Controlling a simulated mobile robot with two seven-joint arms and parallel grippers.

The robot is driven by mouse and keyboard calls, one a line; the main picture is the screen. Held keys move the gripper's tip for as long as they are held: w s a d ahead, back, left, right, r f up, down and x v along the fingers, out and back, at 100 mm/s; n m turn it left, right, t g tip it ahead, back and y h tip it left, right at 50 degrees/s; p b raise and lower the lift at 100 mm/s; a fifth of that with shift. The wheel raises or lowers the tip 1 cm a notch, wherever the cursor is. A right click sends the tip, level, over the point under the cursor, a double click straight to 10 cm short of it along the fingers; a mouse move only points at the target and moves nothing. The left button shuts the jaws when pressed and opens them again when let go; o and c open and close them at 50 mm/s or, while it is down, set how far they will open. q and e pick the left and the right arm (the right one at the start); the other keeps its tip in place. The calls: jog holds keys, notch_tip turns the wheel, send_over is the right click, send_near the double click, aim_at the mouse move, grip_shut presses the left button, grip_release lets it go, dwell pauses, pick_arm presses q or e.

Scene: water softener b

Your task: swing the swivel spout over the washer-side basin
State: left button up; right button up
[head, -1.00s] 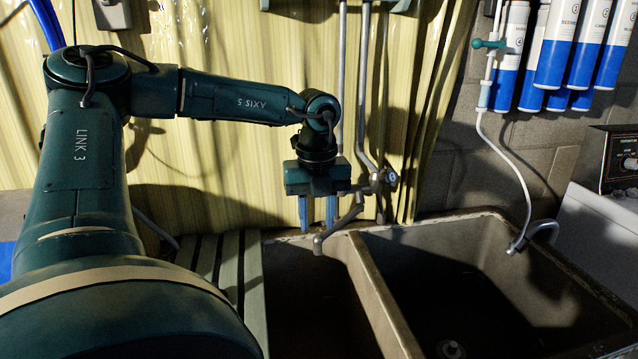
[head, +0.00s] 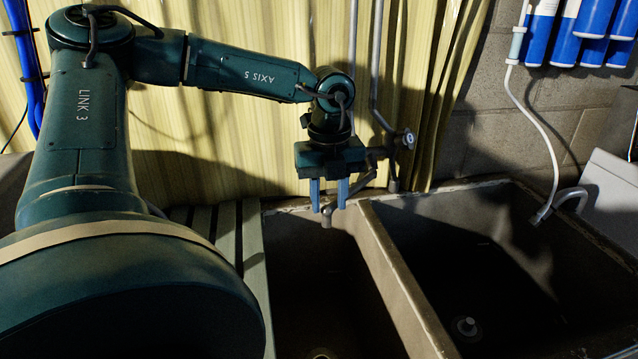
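The swivel spout (head: 365,181) runs from the wall tap (head: 405,139) down to the left. Its tip (head: 327,220) hangs over the back of the left basin (head: 310,270), near the divider. The right basin (head: 480,250) is the one beside the white appliance, so it appears to be the washer-side one. My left gripper (head: 329,205) points down with two blue fingers apart. The fingers overlap the spout near its tip, and the right finger hides part of it. I cannot tell whether they touch it. My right gripper is not in view.
The divider (head: 390,270) separates the basins. A grey hose with a hooked end (head: 545,212) hangs over the right basin's right rim. Slatted boards (head: 228,232) lie left of the sink. A yellow curtain (head: 240,150) hangs behind, and a white appliance (head: 612,190) stands right.

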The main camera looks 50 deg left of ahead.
pick_arm(q)
jog(key=shift+s+f, duration=0.15)
jog(key=shift+f, duration=0.7)
jog(key=shift+a+r, duration=0.1)
jog(key=shift+a, duration=0.25)
jog(key=shift+c, duration=0.5)
jog(key=shift+w+d+r, duration=0.1)
jog(key=shift+w+d, duration=0.1)
jog(key=shift+d, duration=0.05)
jog(key=shift+c, duration=1.2)
jog(key=shift+a, duration=0.1)
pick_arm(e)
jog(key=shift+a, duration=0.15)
